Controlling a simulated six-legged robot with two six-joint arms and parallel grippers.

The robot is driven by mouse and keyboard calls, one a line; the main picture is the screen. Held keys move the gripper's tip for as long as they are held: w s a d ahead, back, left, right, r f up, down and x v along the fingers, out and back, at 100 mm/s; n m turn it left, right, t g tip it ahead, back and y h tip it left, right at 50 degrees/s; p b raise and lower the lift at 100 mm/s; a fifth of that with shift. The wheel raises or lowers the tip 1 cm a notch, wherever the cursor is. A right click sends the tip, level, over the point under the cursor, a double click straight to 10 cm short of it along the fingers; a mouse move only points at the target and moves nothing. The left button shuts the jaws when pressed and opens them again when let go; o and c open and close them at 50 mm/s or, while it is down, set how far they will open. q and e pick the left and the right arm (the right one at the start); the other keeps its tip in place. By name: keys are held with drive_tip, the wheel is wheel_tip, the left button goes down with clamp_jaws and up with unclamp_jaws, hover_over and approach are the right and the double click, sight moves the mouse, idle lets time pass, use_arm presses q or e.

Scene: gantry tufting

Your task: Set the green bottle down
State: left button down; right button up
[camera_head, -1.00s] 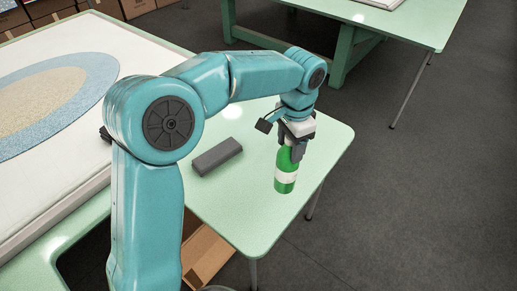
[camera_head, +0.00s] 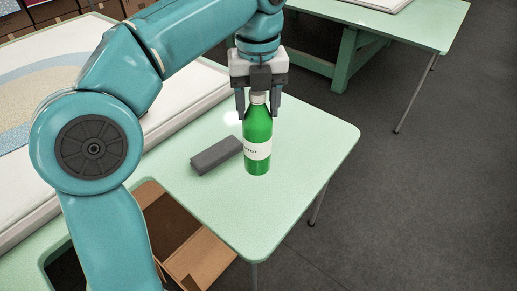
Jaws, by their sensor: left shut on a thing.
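The bottle's base shows over the tabletop, just right of a dark grey block. I cannot tell whether the base touches the table. My right gripper is not in view.
The dark grey block (camera_head: 216,155) lies on the table close to the bottle's left. Free tabletop lies to the right and front. An open cardboard box (camera_head: 200,262) is below the table's front left. Another green table (camera_head: 420,25) stands behind.

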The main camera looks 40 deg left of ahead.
sight(257, 158)
use_arm(q)
drive_tip(key=shift+s+f, duration=0.1)
drive_tip(key=shift+f, duration=0.1)
drive_tip(key=shift+m, duration=0.3)
wheel_tip(257, 158, down, 15)
drive_tip(key=b, duration=0.3)
drive_tip(key=shift+r, duration=0.1)
wheel_tip(257, 158, down, 4)
drive_tip(key=shift+f+b, duration=0.25)
drive_tip(key=shift+b, duration=0.15)
drive_tip(key=shift+f, duration=0.15)
drive_tip(key=shift+c, duration=1.8)
unclamp_jaws()
